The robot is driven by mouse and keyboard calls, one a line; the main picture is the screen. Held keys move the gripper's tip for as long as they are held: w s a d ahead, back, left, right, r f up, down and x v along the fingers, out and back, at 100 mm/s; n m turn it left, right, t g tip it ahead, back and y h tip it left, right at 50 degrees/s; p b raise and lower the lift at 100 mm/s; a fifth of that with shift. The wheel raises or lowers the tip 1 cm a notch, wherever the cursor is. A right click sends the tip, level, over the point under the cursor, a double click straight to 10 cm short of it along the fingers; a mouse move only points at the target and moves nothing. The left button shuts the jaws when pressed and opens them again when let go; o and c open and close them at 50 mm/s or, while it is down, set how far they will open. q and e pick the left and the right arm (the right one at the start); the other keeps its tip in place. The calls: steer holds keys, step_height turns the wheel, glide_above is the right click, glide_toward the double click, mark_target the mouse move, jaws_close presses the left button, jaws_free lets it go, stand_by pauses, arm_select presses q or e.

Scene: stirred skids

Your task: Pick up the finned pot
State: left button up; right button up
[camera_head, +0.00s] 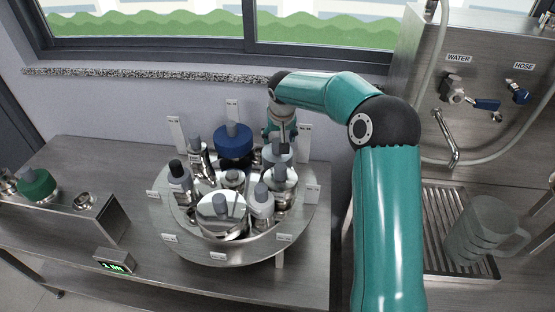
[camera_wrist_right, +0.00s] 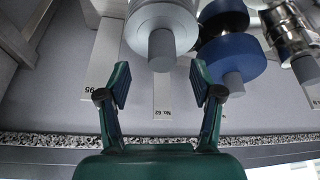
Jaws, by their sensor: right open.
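Several silver, grey-knobbed pots stand crowded on a round metal turntable (camera_head: 222,252) in the head view. I cannot make out clear fins on any of them. A plain silver pot (camera_head: 278,155) at the back right is just below my right gripper (camera_head: 281,128), which is partly hidden by its own arm. In the right wrist view, my right gripper (camera_wrist_right: 160,80) is open and empty. The grey knob of a silver pot (camera_wrist_right: 162,14) lies just beyond and between its fingertips, apparently untouched. My left gripper is not in view.
A blue pot (camera_head: 233,143) stands close left of the silver one and also shows in the right wrist view (camera_wrist_right: 232,58). A banded metal pot (camera_head: 198,160) is farther left. Upright labels ring the turntable. A wall and window sill (camera_head: 150,74) lie behind; a jug (camera_head: 482,232) stands right.

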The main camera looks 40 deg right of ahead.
mark_target(277, 142)
steer(key=shift+p+x, duration=0.4)
steer(key=shift+x, duration=0.4)
steer(key=p+x, duration=0.1)
steer(key=x, duration=0.2)
steer(key=shift+w+d+f, duration=0.1)
steer(key=shift+w+f, duration=0.1)
steer(key=shift+w, duration=0.1)
steer(key=shift+w+f, duration=0.1)
steer(key=shift+f, duration=0.2)
steer(key=shift+c, duration=0.2)
jaws_close()
steer(key=shift+r, duration=0.1)
